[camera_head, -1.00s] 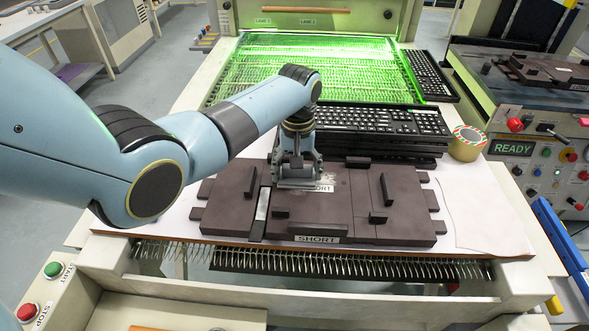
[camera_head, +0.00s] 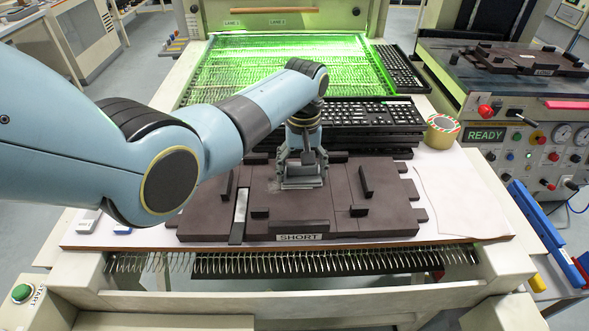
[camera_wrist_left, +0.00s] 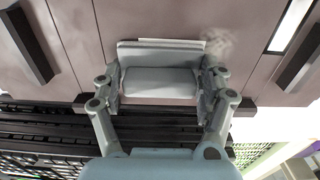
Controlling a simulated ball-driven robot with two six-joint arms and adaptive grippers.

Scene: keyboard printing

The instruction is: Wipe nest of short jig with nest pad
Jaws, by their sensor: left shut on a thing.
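The short jig (camera_head: 335,222) is a dark brown plate with raised blocks and a SHORT label on its front edge. It lies on the table before the stacked keyboards. My left gripper (camera_head: 303,182) points down onto the middle of the jig. In the left wrist view my left gripper (camera_wrist_left: 160,90) is shut on a grey block, taken as the nest pad (camera_wrist_left: 160,82), low at the jig face. I cannot tell whether the pad touches the face. A pale smudge (camera_wrist_left: 218,46) shows beside the pad. My right gripper is not in view.
Stacked black keyboards (camera_head: 372,113) stand behind the jig, with a tape roll (camera_head: 440,131) to their right. White paper (camera_head: 455,195) lies right of the jig. A lit green conveyor bed (camera_head: 285,65) lies behind. A control panel reading READY (camera_head: 485,136) stands right.

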